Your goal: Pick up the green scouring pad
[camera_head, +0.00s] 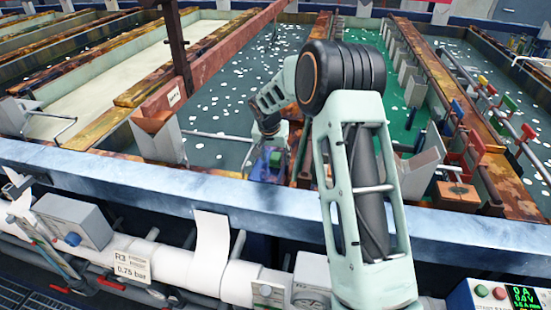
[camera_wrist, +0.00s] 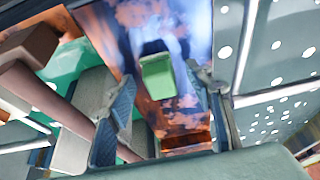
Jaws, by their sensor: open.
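The green scouring pad (camera_wrist: 158,77) shows in the wrist view as a small green block with a darker side. It lies on a blue and rust-stained ledge (camera_wrist: 150,40). My gripper (camera_wrist: 165,105) is open, with one blue-grey finger on each side of the picture, and the pad shows in the gap between them near the tips. I see no finger touching the pad. In the head view my gripper (camera_head: 268,165) is low at the tanks' near edge, and a small green patch there is partly hidden by it.
A long pale blue rail (camera_head: 130,178) runs along the front of the tanks. Tanks with dark liquid (camera_head: 240,85) and green liquid (camera_head: 395,130) lie behind it, parted by rusty walls. An upright dark post (camera_head: 177,45) stands left of my arm. White pipes (camera_head: 170,265) run below the rail.

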